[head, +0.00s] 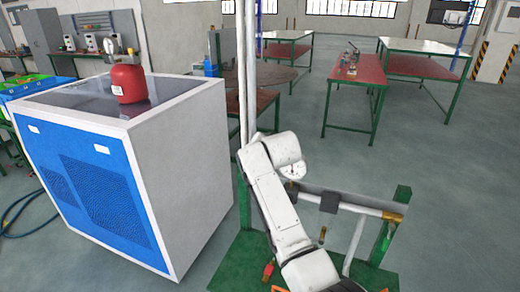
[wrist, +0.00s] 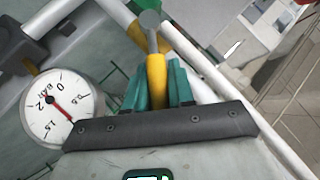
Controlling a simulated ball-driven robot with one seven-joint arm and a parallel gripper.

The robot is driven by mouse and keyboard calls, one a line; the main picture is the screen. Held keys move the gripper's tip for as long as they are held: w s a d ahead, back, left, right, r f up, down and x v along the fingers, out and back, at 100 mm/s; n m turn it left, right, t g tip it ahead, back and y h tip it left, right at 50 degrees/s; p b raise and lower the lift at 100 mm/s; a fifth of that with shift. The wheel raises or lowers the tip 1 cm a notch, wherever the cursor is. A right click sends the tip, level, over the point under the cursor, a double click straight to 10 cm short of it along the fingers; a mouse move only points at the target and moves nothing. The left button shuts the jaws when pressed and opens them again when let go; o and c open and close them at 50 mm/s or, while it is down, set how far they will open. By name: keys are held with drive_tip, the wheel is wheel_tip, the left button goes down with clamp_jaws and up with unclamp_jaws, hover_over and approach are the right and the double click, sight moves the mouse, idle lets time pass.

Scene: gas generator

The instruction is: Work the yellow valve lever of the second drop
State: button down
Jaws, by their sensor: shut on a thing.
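In the wrist view the yellow valve lever (wrist: 157,78) stands between the two teal fingers of my gripper (wrist: 156,88), which are closed on its sides. The lever's far end meets a grey round pivot (wrist: 150,18) beside a white pipe. The lower end of the lever is hidden behind the dark gripper plate. In the head view my white arm reaches over the pipe stand, and my gripper and the held lever cannot be made out. A small yellowish part (head: 322,235) hangs below the stand's pipe there; I cannot tell which drop it belongs to.
A round pressure gauge (wrist: 59,107) with a red needle sits close left of the gripper. White pipes run past the fingers. A blue and white cabinet (head: 185,150) with a red bottle (head: 128,84) stands left. The floor (head: 440,150) at right is clear.

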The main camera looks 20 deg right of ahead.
idle(0.4)
drive_tip(key=c, duration=1.1)
unclamp_jaws()
drive_tip(key=shift+o, duration=0.2)
drive_tip(key=b+v, duration=0.1)
drive_tip(key=v, duration=0.9)
drive_tip(key=shift+s, duration=0.3)
drive_tip(key=shift+r+b, duration=0.1)
drive_tip(key=shift+b, duration=0.2)
drive_tip(key=shift+c, duration=0.2)
